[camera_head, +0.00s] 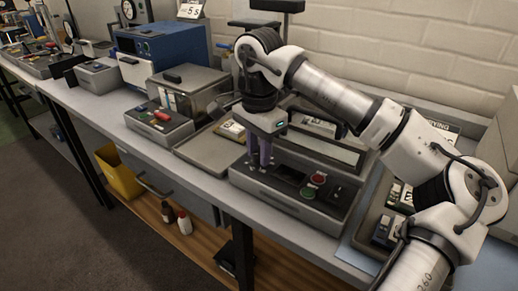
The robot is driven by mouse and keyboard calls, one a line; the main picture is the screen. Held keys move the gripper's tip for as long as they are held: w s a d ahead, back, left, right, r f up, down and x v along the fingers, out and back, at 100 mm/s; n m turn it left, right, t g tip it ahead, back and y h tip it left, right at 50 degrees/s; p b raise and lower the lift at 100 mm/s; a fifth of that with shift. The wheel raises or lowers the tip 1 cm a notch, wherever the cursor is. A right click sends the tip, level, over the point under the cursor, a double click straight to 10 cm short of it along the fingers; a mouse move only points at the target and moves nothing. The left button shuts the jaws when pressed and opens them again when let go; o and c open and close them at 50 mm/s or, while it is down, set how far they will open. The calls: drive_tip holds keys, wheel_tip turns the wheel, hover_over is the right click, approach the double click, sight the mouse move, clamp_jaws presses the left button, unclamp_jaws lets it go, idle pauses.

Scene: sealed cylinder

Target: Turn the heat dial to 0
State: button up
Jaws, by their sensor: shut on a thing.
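My gripper (262,160) points down over the left part of a grey control box (262,193) on the bench. Its purple fingers are shut at the top face of the box. The thing between them is hidden by the fingers; its place on the panel fits the heat dial. I cannot read the dial's pointer or any scale. To the right on the same box are a dark recessed panel (290,174), a red button (318,179) and a green button (307,193).
A clear-lidded case (200,85) and a small box with a red knob (161,116) stand left of my gripper. A blue instrument (155,52) is farther left. Several dark blocks (386,232) lie at the right. The brick wall is close behind.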

drive_tip(key=shift+r+n, duration=0.1)
drive_tip(key=shift+n, duration=0.3)
drive_tip(key=o, duration=1)
wheel_tip(320, 180, up, 14)
drive_tip(key=shift+s+f, duration=0.1)
drive_tip(key=shift+f, duration=0.15)
